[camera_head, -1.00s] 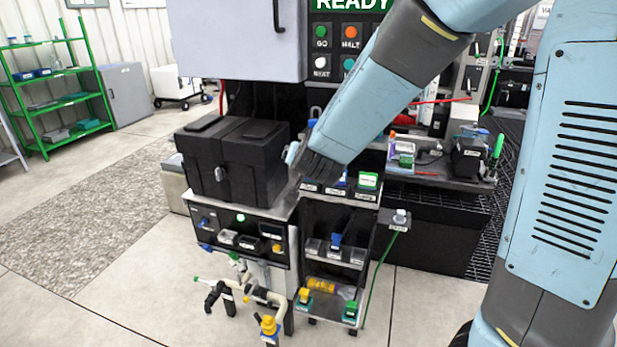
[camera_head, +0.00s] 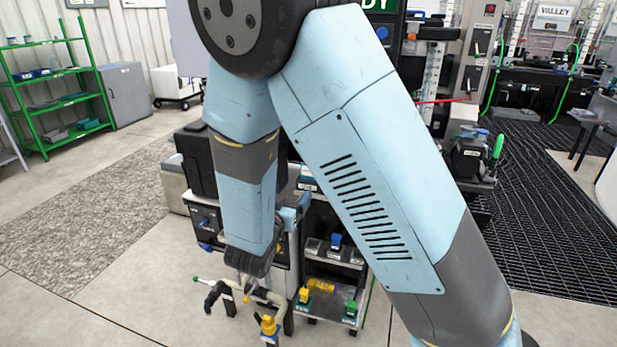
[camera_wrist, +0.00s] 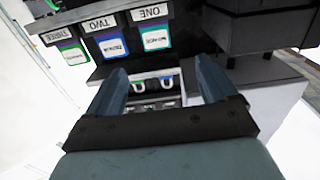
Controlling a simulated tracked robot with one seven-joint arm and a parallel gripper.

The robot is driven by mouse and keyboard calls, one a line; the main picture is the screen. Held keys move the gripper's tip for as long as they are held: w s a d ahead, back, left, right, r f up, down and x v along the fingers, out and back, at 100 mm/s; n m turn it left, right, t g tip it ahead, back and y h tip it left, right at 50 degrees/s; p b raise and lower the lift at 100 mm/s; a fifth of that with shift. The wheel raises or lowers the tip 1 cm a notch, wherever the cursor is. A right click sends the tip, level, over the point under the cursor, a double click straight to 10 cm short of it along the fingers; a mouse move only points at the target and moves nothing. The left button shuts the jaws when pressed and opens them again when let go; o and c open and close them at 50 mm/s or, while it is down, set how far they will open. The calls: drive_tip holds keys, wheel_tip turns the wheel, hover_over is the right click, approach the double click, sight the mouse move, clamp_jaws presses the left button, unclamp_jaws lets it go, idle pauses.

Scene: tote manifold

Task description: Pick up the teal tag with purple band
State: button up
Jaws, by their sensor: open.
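In the wrist view three tags lie in a row of black slots, seen upside down. The tag by label THREE (camera_wrist: 74,51) is green with a bluish-purple edge. The tag by TWO (camera_wrist: 111,45) is blue and green, and the tag by ONE (camera_wrist: 155,38) is teal-green. They are too small for me to tell surely which is teal with a purple band. My gripper (camera_wrist: 160,72) is open, its two blue-grey fingers apart with nothing between them. The tags show beyond the fingertips, mostly to the left. In the head view my arm hides most of the tag row.
Two shackle-like hooks (camera_wrist: 152,84) show between my fingers, on a lower level. A dark box (camera_wrist: 262,25) stands at upper right. In the head view a cart's lower shelf (camera_head: 327,304) holds small coloured items, and white pipework with a yellow fitting (camera_head: 268,324) stands in front.

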approach(306, 170)
drive_tip(key=x, duration=0.3)
drive_tip(key=shift+d+x, duration=0.2)
drive_tip(key=shift+x, duration=1.1)
drive_tip(key=shift+d+x, duration=0.15)
drive_tip(key=shift+x, duration=1.15)
drive_tip(key=shift+s+f, duration=0.1)
drive_tip(key=shift+f, duration=0.05)
drive_tip(key=c, duration=1.1)
drive_tip(key=shift+r, duration=0.65)
drive_tip(key=s+r, duration=0.7)
drive_tip(key=s, duration=0.2)
drive_tip(key=s+a+r, duration=0.1)
drive_tip(key=s+r, duration=0.3)
drive_tip(key=s, duration=0.1)
drive_tip(key=shift+r, duration=0.35)
